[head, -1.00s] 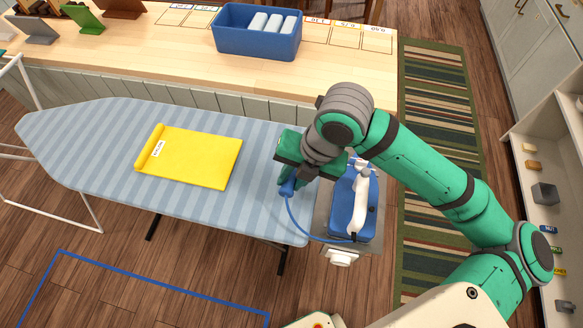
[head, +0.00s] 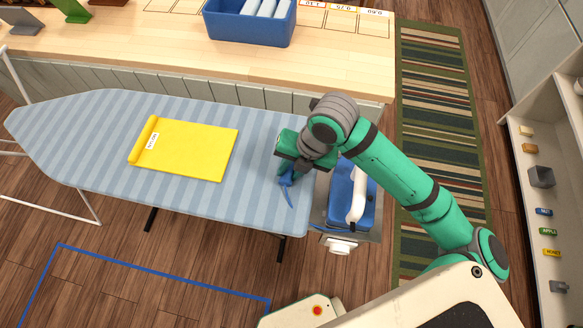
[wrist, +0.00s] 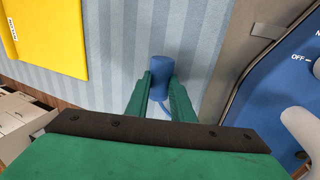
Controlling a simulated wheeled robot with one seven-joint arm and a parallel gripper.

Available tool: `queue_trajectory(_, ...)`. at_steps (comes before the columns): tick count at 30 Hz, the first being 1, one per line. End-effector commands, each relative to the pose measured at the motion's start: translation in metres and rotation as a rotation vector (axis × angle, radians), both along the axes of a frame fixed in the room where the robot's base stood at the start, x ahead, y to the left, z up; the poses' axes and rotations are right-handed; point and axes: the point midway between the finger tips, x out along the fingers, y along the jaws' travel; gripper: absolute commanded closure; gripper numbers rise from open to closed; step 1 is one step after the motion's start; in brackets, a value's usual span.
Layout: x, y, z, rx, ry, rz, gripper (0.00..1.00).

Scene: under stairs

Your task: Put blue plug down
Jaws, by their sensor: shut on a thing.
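My gripper (head: 284,172) is at the right end of the striped ironing board (head: 90,150). It is shut on the blue plug (head: 288,181). In the wrist view the plug (wrist: 161,70) shows between the two green fingertips, over the board's striped cover. A short piece of blue cord (head: 289,200) trails from the plug towards the front edge of the board. I cannot tell whether the plug touches the board.
A blue device with a white handle (head: 357,195) sits on a metal rest right of my gripper. A white fitting (head: 340,247) is below it. Striped board is clear between. A counter with a blue bin (head: 248,28) stands behind.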

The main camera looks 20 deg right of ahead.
Motion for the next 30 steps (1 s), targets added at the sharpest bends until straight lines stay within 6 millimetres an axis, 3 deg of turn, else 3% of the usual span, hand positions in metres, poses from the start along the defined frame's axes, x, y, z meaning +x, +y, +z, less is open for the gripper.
queue_trajectory(5, 0.000, 0.001, -0.003, 0.000, 0.001, 0.001, 1.00)
queue_trajectory(6, 0.000, 0.000, -0.002, 0.000, 0.001, 0.001, 0.71)
queue_trajectory(17, -0.001, -0.003, 0.003, -0.001, -0.001, -0.005, 0.71)
queue_trajectory(20, -0.003, -0.006, 0.014, -0.002, -0.002, -0.005, 0.71)
queue_trajectory(30, -0.014, -0.023, 0.078, -0.005, -0.002, -0.004, 0.71)
